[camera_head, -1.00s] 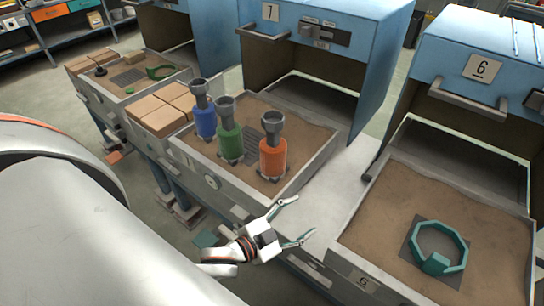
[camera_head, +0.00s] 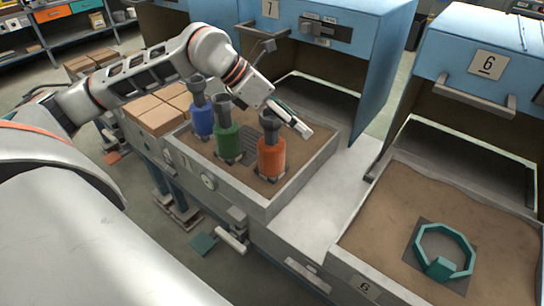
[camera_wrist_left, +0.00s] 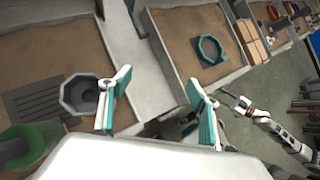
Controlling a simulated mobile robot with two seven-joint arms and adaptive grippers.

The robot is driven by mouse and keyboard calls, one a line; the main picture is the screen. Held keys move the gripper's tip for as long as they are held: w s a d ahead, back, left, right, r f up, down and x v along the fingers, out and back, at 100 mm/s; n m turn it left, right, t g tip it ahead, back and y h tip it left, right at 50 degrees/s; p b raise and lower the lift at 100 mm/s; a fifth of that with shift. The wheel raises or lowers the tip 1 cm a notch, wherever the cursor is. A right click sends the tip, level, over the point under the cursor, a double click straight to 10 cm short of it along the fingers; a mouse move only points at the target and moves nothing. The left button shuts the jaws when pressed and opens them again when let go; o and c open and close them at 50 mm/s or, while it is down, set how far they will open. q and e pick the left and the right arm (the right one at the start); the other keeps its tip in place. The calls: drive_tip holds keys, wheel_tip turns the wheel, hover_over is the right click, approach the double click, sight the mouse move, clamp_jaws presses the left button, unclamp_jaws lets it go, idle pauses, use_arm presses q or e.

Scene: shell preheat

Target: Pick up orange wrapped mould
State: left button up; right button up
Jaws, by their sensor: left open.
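The orange wrapped mould (camera_head: 272,158) stands upright in the sand of the station 7 tray, with a dark funnel-like cup on top. My left gripper (camera_head: 292,118) is open and empty, its fingers by that cup, slightly right of it in the head view.
A green wrapped mould (camera_head: 228,140) and a blue one (camera_head: 202,118) stand left of the orange one. The station 7 tray (camera_head: 305,180) has raised walls. A blue furnace (camera_head: 345,20) stands behind. A teal ring (camera_head: 445,250) lies in the station 6 tray.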

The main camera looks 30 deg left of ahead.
sight(271, 116)
use_arm(q)
drive_tip(key=a+r+n+y, duration=0.15)
drive_tip(key=a+y, duration=0.25)
drive_tip(key=a, duration=0.7)
drive_tip(key=x, duration=0.8)
drive_tip(key=shift+w+a+r, duration=0.1)
drive_tip(key=shift+w+a, duration=0.05)
drive_tip(key=shift+w, duration=0.15)
drive_tip(key=shift+r, duration=0.1)
clamp_jaws()
